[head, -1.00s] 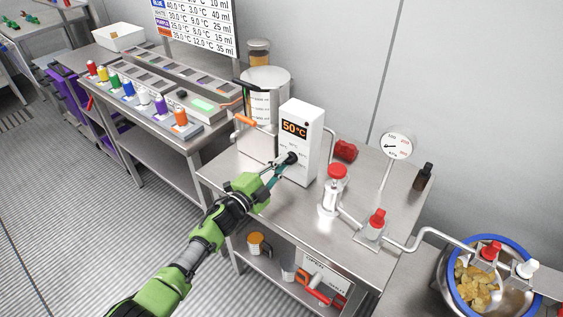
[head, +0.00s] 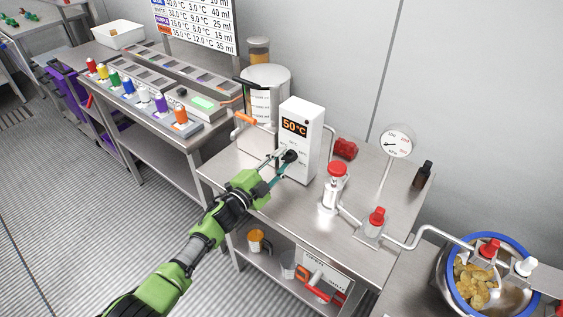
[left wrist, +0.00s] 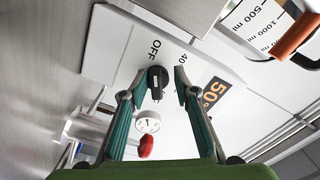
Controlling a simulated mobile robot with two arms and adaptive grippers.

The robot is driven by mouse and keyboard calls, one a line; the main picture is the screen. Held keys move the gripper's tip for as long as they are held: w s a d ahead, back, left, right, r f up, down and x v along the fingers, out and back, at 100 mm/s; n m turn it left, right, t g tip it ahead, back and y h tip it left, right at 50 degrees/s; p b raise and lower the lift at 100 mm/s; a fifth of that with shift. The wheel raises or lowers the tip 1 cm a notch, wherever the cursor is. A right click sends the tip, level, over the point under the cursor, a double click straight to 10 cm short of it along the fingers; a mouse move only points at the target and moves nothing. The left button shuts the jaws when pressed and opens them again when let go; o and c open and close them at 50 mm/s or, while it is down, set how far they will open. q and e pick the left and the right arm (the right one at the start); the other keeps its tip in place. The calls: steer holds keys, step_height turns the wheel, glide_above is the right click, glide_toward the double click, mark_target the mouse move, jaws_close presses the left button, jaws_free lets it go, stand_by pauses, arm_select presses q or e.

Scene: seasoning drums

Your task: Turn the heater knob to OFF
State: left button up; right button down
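The heater (head: 301,140) is an upright white box on the steel table, with an orange "50°C" display. Its black knob (head: 290,156) is on the front face below the display. In the left wrist view the knob (left wrist: 157,83) shows near an "OFF" label and a "40" label; I cannot tell exactly which mark it points at. My left gripper (head: 277,166) is at the knob. In the left wrist view its two teal fingers (left wrist: 160,88) are open, one on each side of the knob, with visible gaps. My right gripper is not in view.
A red-topped valve (head: 335,185), a pressure gauge (head: 398,141) and a dark bottle (head: 423,175) stand to the right.

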arm_select(q)
steer(key=shift+d+f, duration=0.1)
steer(key=shift+f, duration=0.1)
steer(key=shift+s, duration=0.1)
steer(key=shift+s+f, duration=0.1)
steer(key=shift+s, duration=0.05)
steer(key=v, duration=1.1)
steer(key=shift+s+a, duration=0.2)
steer(key=shift+a, duration=0.1)
